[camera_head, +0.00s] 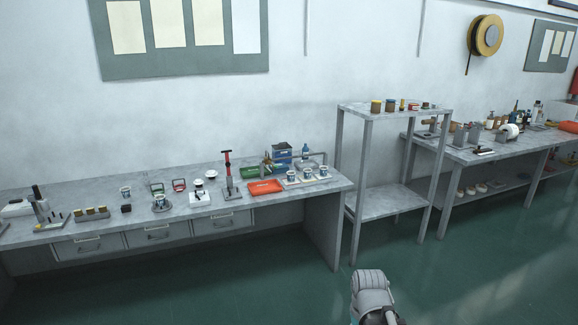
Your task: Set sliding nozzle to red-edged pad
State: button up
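A small pad with a red edge (179,185) sits on the left workbench, near the middle of its length. A similar green-edged pad (157,188) is just left of it. I cannot tell for certain which thing is the sliding nozzle. A white block with a dark part on top (200,197) stands right of the red-edged pad, nearer the bench's front. A white round-topped piece (198,183) stands behind that block. Part of my arm shows at the bottom, over the floor and well away from the bench. My gripper's fingers do not show.
The left workbench (325,184) also holds a red-handled press (228,174), an orange tray (266,187), a green tray (246,172) and several cups. A tall shelf (392,204) stands right of it, before another workbench (470,150). The green floor (240,285) in front is clear.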

aim_at(267, 160)
jog(key=u, duration=0.1)
jog(key=i, duration=3.3)
jog(key=u, duration=0.1)
